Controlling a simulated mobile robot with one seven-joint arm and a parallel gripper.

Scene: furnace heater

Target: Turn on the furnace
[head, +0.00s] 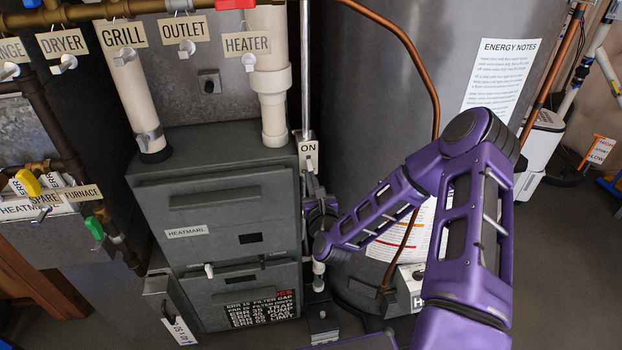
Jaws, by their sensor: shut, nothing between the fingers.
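The furnace (220,219) is a dark grey-green metal cabinet left of centre, with a "HEATMAR.." label and a black error-code notice on its front. A small white lever (209,270) sits on its lower front panel. A pale switch plate marked "ON" (308,149) is mounted on a vertical conduit at the furnace's right edge, with a small toggle below the word. My purple arm reaches in from the lower right. My gripper (311,183) is shut and empty, just below the ON plate; whether it touches the toggle I cannot tell. My wrist partly hides the fingers.
Hanging toggles labelled "DRYER", "GRILL", "OUTLET" and "HEATER" (247,44) line the top left. A large grey tank (380,70) with a copper pipe (419,70) stands close behind my arm.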

